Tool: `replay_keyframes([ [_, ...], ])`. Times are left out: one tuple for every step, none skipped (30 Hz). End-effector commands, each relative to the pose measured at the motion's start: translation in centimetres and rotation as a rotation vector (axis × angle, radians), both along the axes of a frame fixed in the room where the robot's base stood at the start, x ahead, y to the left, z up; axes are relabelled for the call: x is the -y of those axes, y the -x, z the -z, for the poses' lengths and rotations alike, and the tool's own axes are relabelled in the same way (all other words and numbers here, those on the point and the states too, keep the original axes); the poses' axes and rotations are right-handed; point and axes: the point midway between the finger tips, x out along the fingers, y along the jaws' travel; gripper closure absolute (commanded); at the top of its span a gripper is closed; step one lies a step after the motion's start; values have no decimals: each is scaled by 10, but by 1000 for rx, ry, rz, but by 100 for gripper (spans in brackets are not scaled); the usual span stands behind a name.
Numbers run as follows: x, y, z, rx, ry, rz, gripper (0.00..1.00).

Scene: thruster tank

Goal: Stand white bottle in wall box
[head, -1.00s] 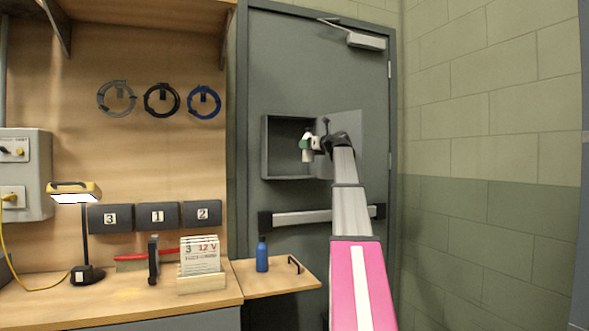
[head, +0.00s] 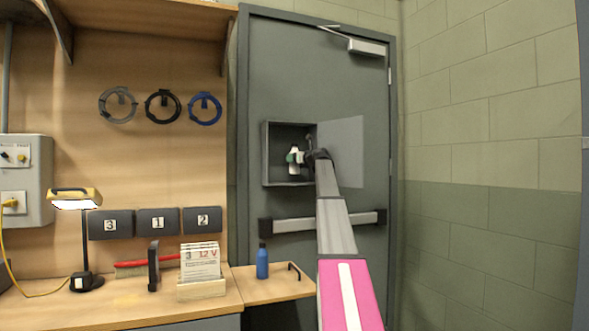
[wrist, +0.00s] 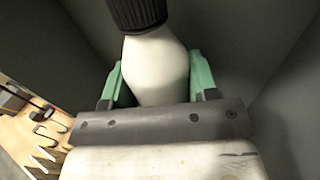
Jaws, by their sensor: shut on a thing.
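The white bottle (wrist: 155,65) with a ribbed black cap fills the middle of the wrist view. My gripper (wrist: 158,82) is shut on it, with a green finger on each side. In the head view the bottle (head: 294,168) looks small and pale, and my gripper (head: 300,157) is at the opening of the grey wall box (head: 266,152). The box's door stands open to the right. The bottle's lower end is hidden in the wrist view, so I cannot tell whether it touches the box floor.
The open box door (head: 341,145) is close beside my arm. A push bar (head: 300,224) crosses the door below the box. A blue bottle (head: 262,261) stands on a small side shelf (head: 262,285). A lamp (head: 82,240) and card holder (head: 201,288) stand on the bench.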

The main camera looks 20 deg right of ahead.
Motion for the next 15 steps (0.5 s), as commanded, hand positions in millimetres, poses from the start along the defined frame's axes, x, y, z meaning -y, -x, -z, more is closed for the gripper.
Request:
replay_keyframes([
  [0, 0, 2, 1, 0, 0, 76],
  [0, 0, 3, 1, 0, 0, 76],
  [0, 0, 6, 1, 0, 1, 76],
  [0, 1, 8, 1, 1, 1, 76],
  [0, 1, 11, 1, 1, 1, 76],
  [0, 1, 17, 0, 0, 1, 76],
  [0, 1, 21, 0, 0, 1, 76],
  [0, 1, 26, 0, -1, 1, 76],
  [0, 1, 32, 0, -1, 1, 76],
  [0, 1, 36, 0, -1, 1, 76],
  [0, -2, 38, 0, 0, 1, 76],
  [0, -3, 40, 1, 0, 1, 76],
  [0, -4, 40, 1, 1, 1, 76],
  [0, -4, 40, 1, 1, 1, 76],
  [0, -4, 40, 2, 0, 1, 76],
])
